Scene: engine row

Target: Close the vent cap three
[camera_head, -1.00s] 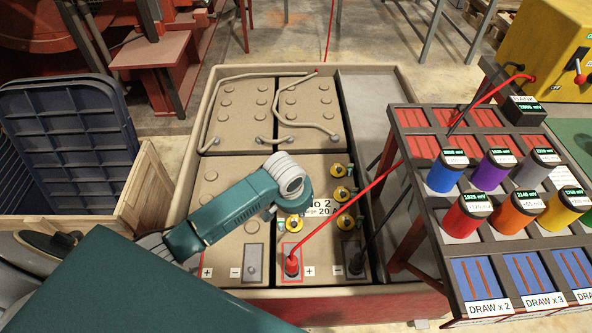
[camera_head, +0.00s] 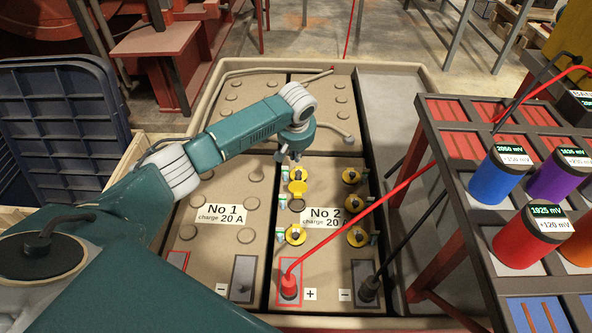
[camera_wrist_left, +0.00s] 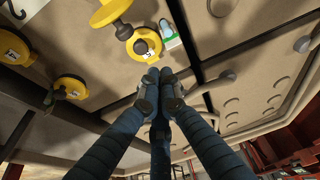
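Yellow vent caps with dark knobs stand in two columns on the No 2 battery block (camera_head: 325,262). In the left column, the far cap (camera_head: 299,174) sits flat. Just nearer, a yellow cap (camera_head: 297,188) stands tilted beside a dark round opening. The near-left cap (camera_head: 295,235) sits flat. My left gripper (camera_head: 293,156) is just beyond the far-left cap. In the left wrist view its fingertips (camera_wrist_left: 159,78) are together and empty, close to a yellow cap (camera_wrist_left: 145,45); contact cannot be told. The tilted cap (camera_wrist_left: 110,12) also shows there.
A red lead (camera_head: 289,287) and a black lead (camera_head: 368,289) rise from the front terminals toward the rack (camera_head: 460,200) at right, which holds coloured cylinders. Hoses lie over the rear blocks. A bare grey strip (camera_head: 395,95) runs right of the blocks.

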